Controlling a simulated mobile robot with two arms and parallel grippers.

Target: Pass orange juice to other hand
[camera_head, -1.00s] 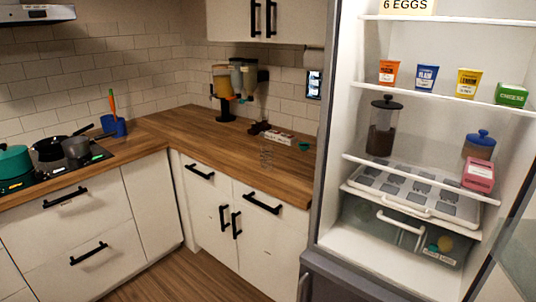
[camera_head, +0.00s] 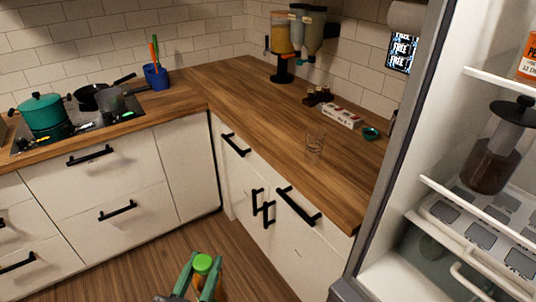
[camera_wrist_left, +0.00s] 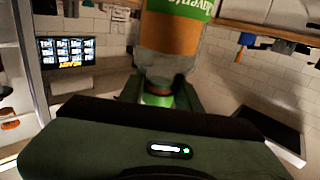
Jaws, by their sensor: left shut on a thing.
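My left gripper (camera_head: 206,266) is at the bottom edge of the head view, above the wood floor. Its two green fingers are shut on the orange juice bottle, whose green cap (camera_head: 203,262) shows between them. The lower part of the bottle is out of the head view. In the left wrist view the bottle (camera_wrist_left: 174,38) is close in front of the gripper, with an orange and green label and clear neck. Its cap points toward the gripper (camera_wrist_left: 158,97). My right gripper is in neither view.
The open fridge (camera_head: 462,215) stands at the right, with a dark-lidded jar inside. A wooden counter (camera_head: 260,110) runs ahead, holding a clear glass (camera_head: 315,146) and a dispenser (camera_head: 290,40). A teal pot (camera_head: 42,112) sits on the stove at left. The floor between is clear.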

